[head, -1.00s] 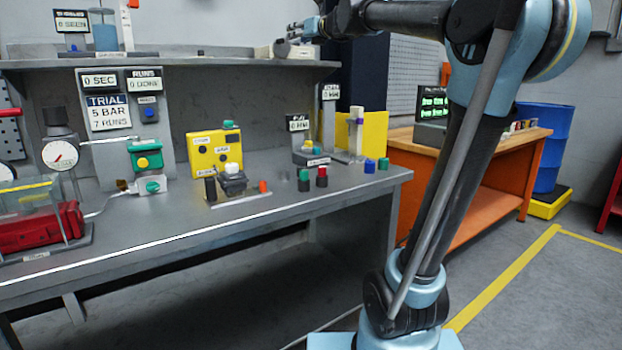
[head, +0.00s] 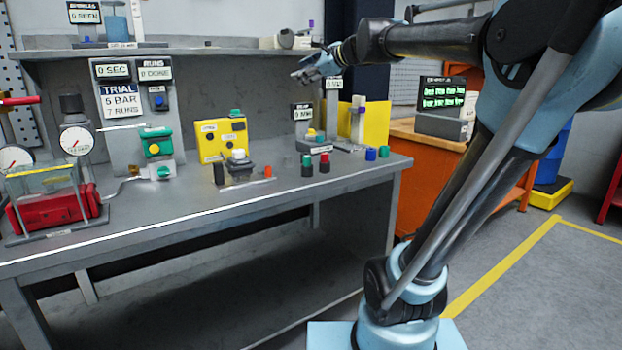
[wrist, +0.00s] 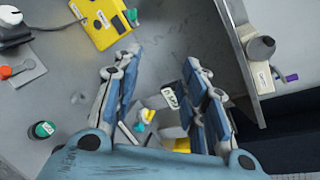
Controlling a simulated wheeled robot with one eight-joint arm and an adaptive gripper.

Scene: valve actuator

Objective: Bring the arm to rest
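My gripper (head: 318,66) is at the end of my arm, in the air over the right part of the grey workbench (head: 120,228), near the right end of the shelf. In the wrist view my gripper (wrist: 165,85) has its two blue-padded fingers spread apart. Nothing is between the finger pads; the grey bench top and a small stand with yellow and green parts (wrist: 145,115) show below and beyond them. My arm reaches from its base at the lower right up and across to the left.
The grey shelf (head: 200,52) runs behind my gripper. Below are the yellow box (head: 222,138), black-and-green and black-and-red buttons (head: 325,162), and a display post (head: 333,95). A red vessel (head: 60,208) and gauge (head: 76,140) stand left. An orange bench (head: 412,185) stands right.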

